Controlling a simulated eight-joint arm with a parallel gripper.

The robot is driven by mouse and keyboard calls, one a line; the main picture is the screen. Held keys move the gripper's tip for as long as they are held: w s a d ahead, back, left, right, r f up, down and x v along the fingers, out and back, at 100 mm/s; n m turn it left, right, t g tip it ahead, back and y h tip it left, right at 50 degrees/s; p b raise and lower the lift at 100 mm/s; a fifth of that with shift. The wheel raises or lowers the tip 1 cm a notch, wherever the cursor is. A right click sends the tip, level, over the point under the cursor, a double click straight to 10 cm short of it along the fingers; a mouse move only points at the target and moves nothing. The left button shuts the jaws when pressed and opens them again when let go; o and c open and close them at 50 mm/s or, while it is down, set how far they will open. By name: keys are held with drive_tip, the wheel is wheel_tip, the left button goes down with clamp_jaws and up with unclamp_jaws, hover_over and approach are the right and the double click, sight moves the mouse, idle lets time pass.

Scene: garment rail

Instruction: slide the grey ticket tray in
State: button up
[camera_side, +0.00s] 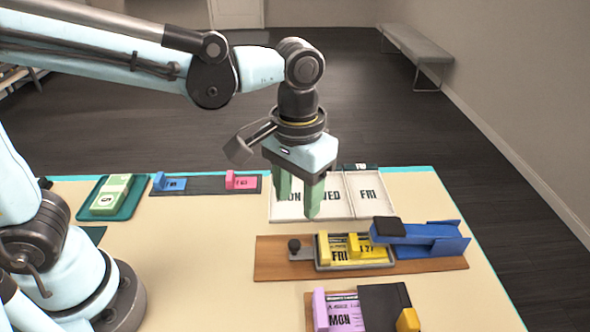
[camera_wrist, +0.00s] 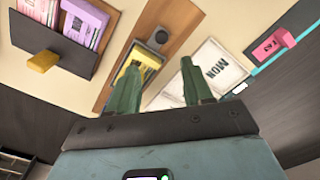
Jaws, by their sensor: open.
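The grey ticket tray (camera_side: 355,267) lies on a wooden board (camera_side: 275,272) and holds yellow ticket pieces (camera_side: 338,247), one marked FRI. A dark round knob (camera_side: 293,246) stands at its left end; it also shows in the wrist view (camera_wrist: 158,37). A blue press-like device (camera_side: 425,240) with a dark block on top sits at the tray's right end. How far the tray reaches under it is hidden. My gripper (camera_side: 298,205) is open and empty, pointing down above the table, behind the knob and apart from it. In the wrist view my gripper's green fingers (camera_wrist: 160,67) partly cover the yellow pieces.
A white sorting tray (camera_side: 345,205) marked MON, WED and FRI lies behind the board. In front is a dark holder (camera_side: 383,303) with purple and yellow blocks. A teal tray (camera_side: 125,210) and a dark strip (camera_side: 207,186) are at back left.

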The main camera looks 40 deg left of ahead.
drive_tip(key=shift+r, duration=0.75)
drive_tip(key=s+a+f+t, duration=0.1)
drive_tip(key=a+t, duration=0.6)
drive_tip(key=a, duration=0.9)
drive_tip(key=shift+s, duration=0.5)
drive_tip(key=shift+f, duration=0.1)
